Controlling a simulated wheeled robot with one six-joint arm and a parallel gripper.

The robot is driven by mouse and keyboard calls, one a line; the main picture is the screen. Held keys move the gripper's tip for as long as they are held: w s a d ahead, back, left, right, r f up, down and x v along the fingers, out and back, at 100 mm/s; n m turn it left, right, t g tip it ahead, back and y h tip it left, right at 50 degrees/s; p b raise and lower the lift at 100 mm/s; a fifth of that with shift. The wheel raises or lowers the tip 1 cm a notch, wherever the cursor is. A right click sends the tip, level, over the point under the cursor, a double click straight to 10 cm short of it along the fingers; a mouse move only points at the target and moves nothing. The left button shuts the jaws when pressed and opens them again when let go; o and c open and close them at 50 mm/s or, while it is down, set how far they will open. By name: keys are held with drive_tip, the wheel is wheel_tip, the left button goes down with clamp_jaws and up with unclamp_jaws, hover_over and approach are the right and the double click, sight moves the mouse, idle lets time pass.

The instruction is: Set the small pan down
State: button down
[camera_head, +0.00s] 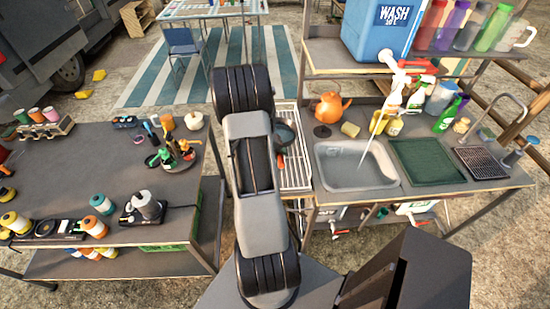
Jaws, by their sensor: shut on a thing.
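A small dark round pan (286,135) shows just right of my arm, over the upper part of the white slatted drying rack (296,172). Its left side is hidden behind my arm. A short orange-red piece, perhaps its handle, shows just below it. I cannot tell whether the pan rests on the rack or is held above it. My arm stands up through the middle of the view and hides its own far end. My gripper is not visible.
Right of the rack are a sink (355,165) with running water, a green mat (428,161) and a dark grid (481,162). An orange kettle (329,107) stands behind the sink. A cluttered table (95,180) is at left. The rack's visible lower part looks clear.

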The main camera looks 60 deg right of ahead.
drive_tip(key=shift+w+a+f, duration=0.1)
drive_tip(key=shift+w+f, duration=0.7)
drive_tip(key=shift+f, duration=0.1)
drive_tip(key=shift+f+p, duration=0.6)
drive_tip(key=shift+f, duration=0.95)
drive_tip(key=c, duration=1)
unclamp_jaws()
drive_tip(key=shift+w, duration=0.1)
